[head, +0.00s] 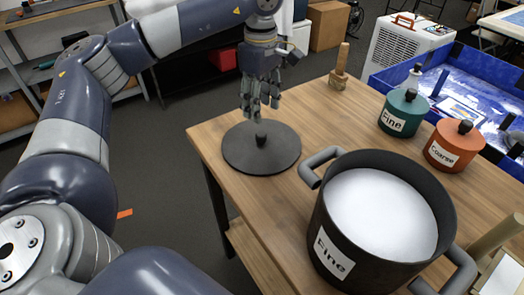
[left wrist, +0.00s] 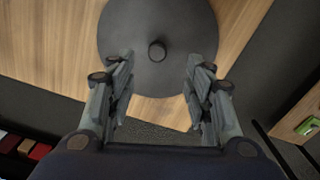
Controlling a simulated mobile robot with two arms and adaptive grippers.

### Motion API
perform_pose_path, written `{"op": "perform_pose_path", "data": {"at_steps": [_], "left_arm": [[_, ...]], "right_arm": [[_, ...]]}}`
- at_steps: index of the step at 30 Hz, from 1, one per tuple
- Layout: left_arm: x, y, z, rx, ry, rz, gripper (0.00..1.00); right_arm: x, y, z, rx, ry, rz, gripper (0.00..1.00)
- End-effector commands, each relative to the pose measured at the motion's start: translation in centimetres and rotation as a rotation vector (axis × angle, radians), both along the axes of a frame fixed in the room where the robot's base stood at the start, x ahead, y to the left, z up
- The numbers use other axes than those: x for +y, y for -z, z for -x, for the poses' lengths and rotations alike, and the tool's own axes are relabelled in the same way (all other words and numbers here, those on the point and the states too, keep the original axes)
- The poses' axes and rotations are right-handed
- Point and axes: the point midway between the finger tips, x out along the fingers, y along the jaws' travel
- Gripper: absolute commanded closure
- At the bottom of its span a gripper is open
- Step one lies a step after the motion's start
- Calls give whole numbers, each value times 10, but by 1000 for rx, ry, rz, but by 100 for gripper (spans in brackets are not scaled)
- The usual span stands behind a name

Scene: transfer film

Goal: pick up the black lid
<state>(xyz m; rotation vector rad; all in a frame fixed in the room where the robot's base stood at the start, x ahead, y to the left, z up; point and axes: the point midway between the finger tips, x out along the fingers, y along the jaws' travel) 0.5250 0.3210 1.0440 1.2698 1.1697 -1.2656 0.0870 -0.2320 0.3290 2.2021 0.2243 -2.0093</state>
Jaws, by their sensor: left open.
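The black lid (head: 258,153) lies flat on the left corner of the wooden table, with a small round knob (head: 261,138) standing at its middle. My left gripper (head: 261,112) is open and empty, pointing down just above the knob. In the left wrist view, the lid (left wrist: 178,66) fills the top middle, and its knob (left wrist: 157,50) lies ahead of the gap between the open fingers of my left gripper (left wrist: 158,85). I cannot tell the exact height between fingertips and knob. My right gripper is not in view.
A large black pot (head: 321,232) labelled "Fine", full of white material, stands right of the lid, its handle (head: 318,163) close to the lid. Green (head: 403,108) and orange (head: 455,143) jars, a wooden tool (head: 340,68) and a blue bin (head: 437,73) are farther right.

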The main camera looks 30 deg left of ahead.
Motion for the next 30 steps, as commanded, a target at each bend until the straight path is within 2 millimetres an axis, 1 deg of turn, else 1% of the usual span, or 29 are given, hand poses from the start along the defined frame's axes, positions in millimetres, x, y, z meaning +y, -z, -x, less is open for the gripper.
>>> {"op": "perform_pose_path", "data": {"at_steps": [6,9,14,16,19,22,25,30], "left_arm": [[1,34,1,6,0,-1,53],[1,46,0,4,0,-1,53],[1,57,0,4,0,-1,53],[1,64,-1,5,0,0,53],[3,80,-3,6,-1,0,53],[3,95,-3,5,-1,0,53],[3,103,-3,3,-1,0,53],[2,105,-4,1,-1,1,53]], "right_arm": [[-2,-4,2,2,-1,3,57],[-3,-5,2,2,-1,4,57],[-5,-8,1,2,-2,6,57],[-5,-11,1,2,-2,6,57],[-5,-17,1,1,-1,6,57],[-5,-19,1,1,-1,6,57],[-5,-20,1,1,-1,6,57],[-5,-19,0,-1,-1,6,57]]}}
